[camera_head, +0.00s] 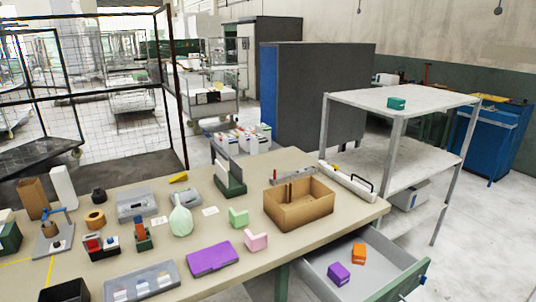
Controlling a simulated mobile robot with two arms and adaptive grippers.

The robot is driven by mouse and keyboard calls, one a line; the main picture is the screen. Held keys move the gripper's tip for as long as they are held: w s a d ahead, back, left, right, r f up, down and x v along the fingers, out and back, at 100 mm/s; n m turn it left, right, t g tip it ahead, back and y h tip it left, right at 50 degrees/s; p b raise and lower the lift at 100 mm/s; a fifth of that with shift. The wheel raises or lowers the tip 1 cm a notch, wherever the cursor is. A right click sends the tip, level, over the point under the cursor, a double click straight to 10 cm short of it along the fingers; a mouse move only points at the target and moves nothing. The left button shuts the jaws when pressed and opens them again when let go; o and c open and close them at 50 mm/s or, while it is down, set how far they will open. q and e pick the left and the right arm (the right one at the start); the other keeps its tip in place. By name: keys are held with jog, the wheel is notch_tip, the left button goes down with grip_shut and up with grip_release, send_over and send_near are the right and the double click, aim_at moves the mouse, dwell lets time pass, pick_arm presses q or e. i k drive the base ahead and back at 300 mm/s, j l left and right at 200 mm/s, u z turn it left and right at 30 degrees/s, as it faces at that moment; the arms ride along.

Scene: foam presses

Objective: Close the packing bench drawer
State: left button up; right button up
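The packing bench (225,262) has a beige top and fills the lower left of the head view. Its grey drawer (372,250) stands pulled out at the bench's right end. The drawer's green front panel (412,276) is at the lower right, apart from the bench. Inside the drawer lie a purple block (339,274) and an orange block (358,254). A small part of another item shows at the drawer's front corner, too small to tell. The drawer's near end is cut off by the picture's lower edge. Neither gripper is in view.
On the bench are an open cardboard box (299,205), a purple case (212,259), a grey tray (142,283) and several small items. A white shelf rack (398,103) stands behind the drawer. Floor right of the drawer (480,255) is clear.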

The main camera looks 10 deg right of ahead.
aim_at(390, 272)
jog(key=z, duration=1.2)
